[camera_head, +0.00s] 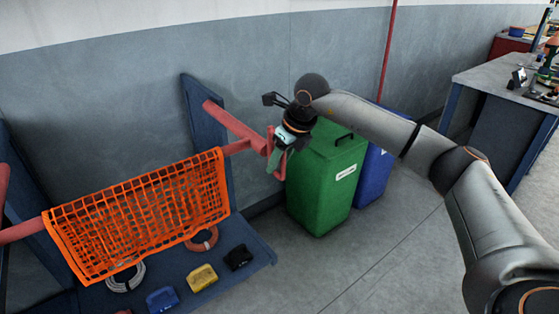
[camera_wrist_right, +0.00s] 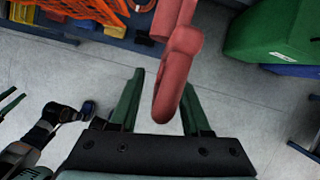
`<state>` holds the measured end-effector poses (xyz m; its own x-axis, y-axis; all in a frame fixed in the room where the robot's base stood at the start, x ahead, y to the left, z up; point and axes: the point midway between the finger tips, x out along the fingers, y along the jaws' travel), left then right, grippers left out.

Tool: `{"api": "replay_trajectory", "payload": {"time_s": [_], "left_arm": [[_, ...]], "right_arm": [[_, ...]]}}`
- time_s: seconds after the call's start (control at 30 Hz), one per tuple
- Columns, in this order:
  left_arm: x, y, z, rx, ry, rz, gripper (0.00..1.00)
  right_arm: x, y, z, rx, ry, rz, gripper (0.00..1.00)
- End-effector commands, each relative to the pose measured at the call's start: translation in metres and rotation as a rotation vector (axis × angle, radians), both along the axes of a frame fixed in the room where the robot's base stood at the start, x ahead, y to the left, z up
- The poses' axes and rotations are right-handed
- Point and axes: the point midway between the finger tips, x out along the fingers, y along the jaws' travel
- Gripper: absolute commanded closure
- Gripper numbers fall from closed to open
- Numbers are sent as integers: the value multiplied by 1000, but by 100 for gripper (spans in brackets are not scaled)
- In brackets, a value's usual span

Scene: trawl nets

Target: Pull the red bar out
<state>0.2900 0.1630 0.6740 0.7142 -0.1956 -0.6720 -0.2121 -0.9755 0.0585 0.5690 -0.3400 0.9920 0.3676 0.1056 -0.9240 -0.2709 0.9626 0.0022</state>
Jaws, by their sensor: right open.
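The red bar (camera_head: 237,147) runs through the orange net (camera_head: 140,215) and comes out on its right side, near the blue post. Its red end piece also shows in the right wrist view (camera_wrist_right: 180,62). My right gripper (camera_head: 279,158) is at this end, with its green fingers pointing down. In the wrist view the right gripper (camera_wrist_right: 163,80) is open, and the end of the red bar hangs between its two fingers with gaps on both sides. Whether the bar touches a finger cannot be told.
A blue rack post (camera_head: 190,110) carries another red arm (camera_head: 228,118). Several items lie on the blue shelf (camera_head: 255,255) below the net. A green bin (camera_head: 320,190) and a blue bin (camera_head: 372,175) stand close by. The floor in front is clear.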

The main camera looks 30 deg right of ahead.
Motion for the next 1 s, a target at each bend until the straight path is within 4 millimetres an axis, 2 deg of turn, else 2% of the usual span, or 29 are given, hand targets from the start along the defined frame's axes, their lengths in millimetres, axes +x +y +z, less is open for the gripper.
{"api": "replay_trajectory", "payload": {"time_s": [0.13, 0.27, 0.5, 0.7, 0.83, 1.0], "left_arm": [[0, 0, 0, -1, -1, -1, 50], [0, -1, 0, -1, 0, -1, 50], [0, -1, -1, -1, 1, -2, 50], [0, -2, -1, -2, 1, -2, 50], [0, -2, 0, -2, 1, -2, 50], [0, -2, 0, -2, 1, -2, 50]], "right_arm": [[-1, 0, 4, 1, -2, 0, 53], [-6, -2, 19, 0, -5, 0, 53], [-26, -8, 67, 0, -5, 1, 53], [-39, -12, 101, 0, -3, 0, 53], [-44, -13, 112, 0, -1, 0, 53], [-46, -13, 116, 0, 0, 0, 53]]}}
